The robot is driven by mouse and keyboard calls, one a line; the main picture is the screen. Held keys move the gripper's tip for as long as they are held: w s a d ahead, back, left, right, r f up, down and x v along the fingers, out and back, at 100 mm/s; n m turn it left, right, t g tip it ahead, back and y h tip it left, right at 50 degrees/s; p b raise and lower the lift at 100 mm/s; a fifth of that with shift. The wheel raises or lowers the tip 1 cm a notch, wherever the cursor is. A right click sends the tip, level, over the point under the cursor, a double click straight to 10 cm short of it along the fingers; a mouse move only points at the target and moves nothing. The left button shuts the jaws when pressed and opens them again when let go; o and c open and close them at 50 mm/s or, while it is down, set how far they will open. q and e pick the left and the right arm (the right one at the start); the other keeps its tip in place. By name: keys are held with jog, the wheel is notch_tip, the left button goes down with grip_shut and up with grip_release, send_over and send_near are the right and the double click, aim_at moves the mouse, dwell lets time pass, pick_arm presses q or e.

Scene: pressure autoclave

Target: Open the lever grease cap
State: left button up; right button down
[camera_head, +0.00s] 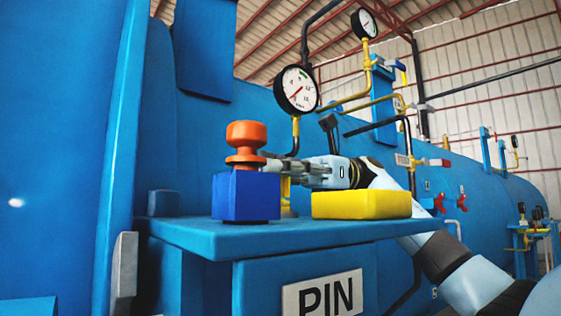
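An orange knob-shaped piece (246,145), which looks like the grease cap, stands upright on a dark blue block (246,196) at the left of a blue shelf. It has a round top, a narrow neck and a wider flange below. My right gripper (272,163) reaches in from the right, roughly level. Its fingertips are just right of the orange flange. I cannot tell whether they touch it, or whether the fingers are open or shut. My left gripper is not in view.
A yellow block (361,205) lies on the blue shelf (290,232) below my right wrist. A pressure gauge (297,90) on a yellow pipe rises behind the gripper. A tall blue panel (60,150) closes off the left. Pipes and red valve handles (439,203) line the tank at right.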

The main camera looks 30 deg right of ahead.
jog(key=m, duration=0.2)
jog(key=w+m+p, duration=0.1)
jog(key=m, duration=0.1)
jog(key=w+m+p, duration=0.1)
jog(key=shift+f+m, duration=0.2)
jog(key=shift+m, duration=0.2)
jog(key=shift+w+a+f+m+p, duration=0.15)
jog(key=shift+w+m+p, duration=0.1)
jog(key=shift+m, duration=0.35)
jog(key=shift+w+d+f+m+p, duration=0.15)
jog(key=shift+w+m+p, duration=0.1)
jog(key=shift+m, duration=0.35)
jog(key=shift+w+a+f+m+p, duration=0.15)
jog(key=shift+f+m+p, duration=0.15)
jog(key=shift+m, duration=0.4)
jog(key=shift+w+d+f+m+p, duration=0.15)
jog(key=shift+m+p, duration=0.1)
jog(key=shift+m, duration=0.45)
jog(key=shift+a+f, duration=0.1)
jog(key=c, duration=1.4)
grip_release()
jog(key=shift+c, duration=0.2)
